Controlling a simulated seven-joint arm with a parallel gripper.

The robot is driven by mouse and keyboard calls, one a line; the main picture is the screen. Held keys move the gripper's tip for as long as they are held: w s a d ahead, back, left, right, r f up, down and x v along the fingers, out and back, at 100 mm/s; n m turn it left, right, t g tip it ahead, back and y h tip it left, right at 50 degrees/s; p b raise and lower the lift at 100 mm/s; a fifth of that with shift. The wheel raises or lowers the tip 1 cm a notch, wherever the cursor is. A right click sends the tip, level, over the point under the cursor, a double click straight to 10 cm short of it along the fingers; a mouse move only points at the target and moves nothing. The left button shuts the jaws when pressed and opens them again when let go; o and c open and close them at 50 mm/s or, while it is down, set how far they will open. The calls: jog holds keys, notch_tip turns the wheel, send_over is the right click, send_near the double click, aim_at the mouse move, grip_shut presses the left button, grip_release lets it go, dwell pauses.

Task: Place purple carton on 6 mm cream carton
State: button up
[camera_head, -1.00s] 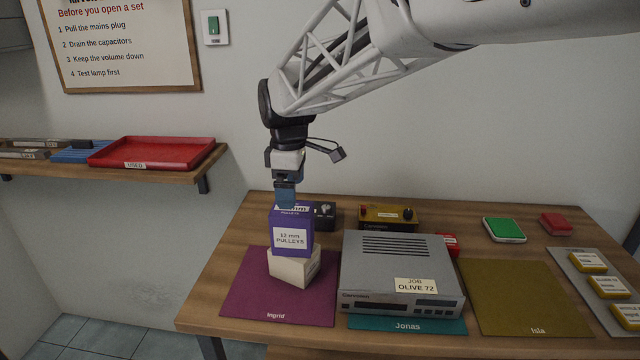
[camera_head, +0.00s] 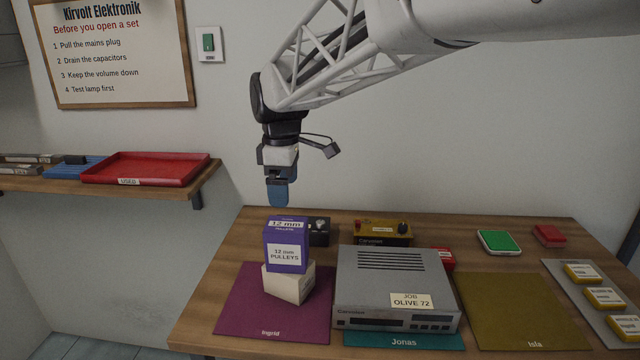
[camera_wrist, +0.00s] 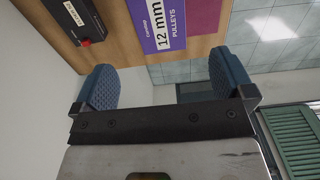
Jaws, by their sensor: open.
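The purple carton (camera_head: 287,240), labelled 12 mm pulleys, stands upright on the cream carton (camera_head: 288,286). The cream carton sits on the purple mat (camera_head: 240,312) marked Ingrid; its own label is not readable here. My gripper (camera_head: 277,196) is above the purple carton, apart from it, with a gap between fingertips and the carton's top. In the wrist view the blue fingers of my gripper (camera_wrist: 165,85) are spread with nothing between them, and the top of the purple carton (camera_wrist: 165,22) shows beyond them.
A grey Carvolux set (camera_head: 390,285) stands close right of the cartons on the Jonas mat (camera_head: 400,340). A dark box (camera_head: 319,230) and a yellow-brown unit (camera_head: 382,232) stand behind. The Isla mat (camera_head: 520,310) is bare. A red tray (camera_head: 150,168) sits on the wall shelf.

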jog(key=s+d+f+m+t, duration=0.1)
jog(key=s+d+m, duration=0.45)
jog(key=d, duration=0.45)
jog(key=s+d+f+m, duration=0.1)
jog(key=s+d+m, duration=0.3)
jog(key=s+d, duration=0.45)
jog(key=s+d+f+m, duration=0.3)
jog(key=s+d+m, duration=0.1)
jog(key=s+d, duration=0.2)
jog(key=s+d+f+m+t, duration=0.1)
jog(key=s+d+f+m, duration=0.3)
jog(key=s+d, duration=0.3)
jog(key=shift+s+f+m+t, duration=0.2)
jog(key=shift+s+m+t, duration=0.15)
jog(key=shift+s, duration=0.4)
